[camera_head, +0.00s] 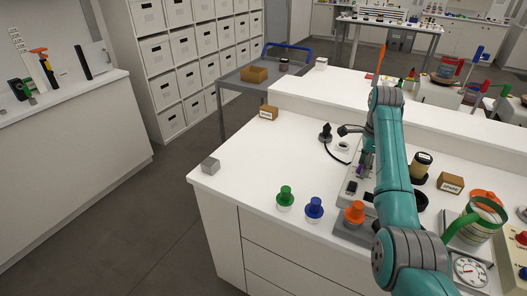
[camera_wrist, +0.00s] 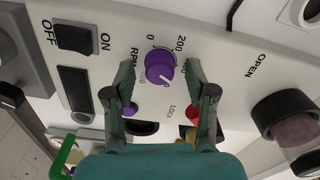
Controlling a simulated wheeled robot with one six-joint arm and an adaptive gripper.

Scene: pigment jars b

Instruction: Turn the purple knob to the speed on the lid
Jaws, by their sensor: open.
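The purple knob (camera_wrist: 160,68) sits on a light panel marked RPM in the wrist view, with numbers around it, 0 and 200 among them. A white line shows on its face, towards the lower right, but I cannot read its exact setting. My gripper (camera_wrist: 160,63) is open, with one finger on each side of the knob; I cannot tell whether they touch it. In the head view my gripper (camera_head: 360,172) is low over the bench machine, small and partly hidden by my arm. I cannot make out a speed written on any lid.
Beside the knob are a black ON/OFF switch (camera_wrist: 76,38) and a dark display (camera_wrist: 74,88). A red button (camera_wrist: 192,110) is near the right finger. Green (camera_head: 285,197), blue (camera_head: 314,208) and orange (camera_head: 354,212) lidded jars stand in front. The bench's left is mostly clear.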

